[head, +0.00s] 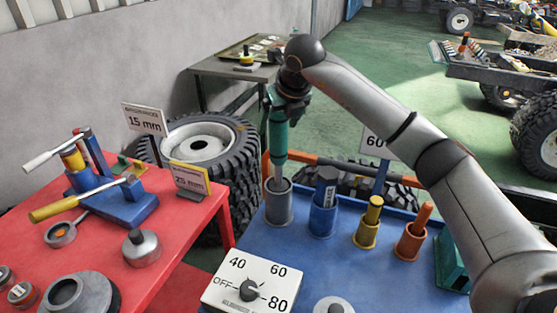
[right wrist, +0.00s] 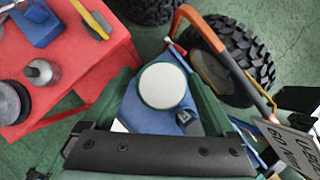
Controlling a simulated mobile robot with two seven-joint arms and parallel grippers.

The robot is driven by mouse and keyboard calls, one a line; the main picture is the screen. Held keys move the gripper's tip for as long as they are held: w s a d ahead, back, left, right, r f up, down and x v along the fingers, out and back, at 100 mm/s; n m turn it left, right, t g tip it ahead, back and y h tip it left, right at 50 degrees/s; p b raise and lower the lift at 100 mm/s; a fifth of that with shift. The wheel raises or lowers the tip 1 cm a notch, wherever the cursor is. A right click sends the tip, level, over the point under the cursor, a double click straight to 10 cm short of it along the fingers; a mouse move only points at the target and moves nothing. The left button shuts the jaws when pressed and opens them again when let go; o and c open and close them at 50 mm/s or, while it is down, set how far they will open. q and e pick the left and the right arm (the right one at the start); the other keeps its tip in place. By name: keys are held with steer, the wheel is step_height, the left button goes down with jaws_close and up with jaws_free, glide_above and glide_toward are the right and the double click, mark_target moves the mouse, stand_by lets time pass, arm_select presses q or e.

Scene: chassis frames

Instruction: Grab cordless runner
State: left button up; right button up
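The green tool that looks like the cordless runner (head: 278,140) stands upright, its narrow grey lower end in a grey cup (head: 278,207) on the blue table. In the right wrist view its round white end (right wrist: 163,86) lies between the fingers. My right gripper (head: 281,112) comes down on its top from above. Both fingers, seen in the right wrist view (right wrist: 163,95), meet its sides with no clear gap, so the gripper looks shut on it. The tool's bottom tip is hidden in the cup. My left gripper is not in view.
A blue cup (head: 322,221), a yellow cup (head: 364,234) and an orange cup (head: 408,246) hold tools close by. A dial box (head: 249,284) stands in front. A red table (head: 190,230) with a blue press is at left; tyres lie behind.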

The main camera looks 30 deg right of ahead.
jaws_close()
stand_by(0.6)
steer(key=shift+r, duration=0.15)
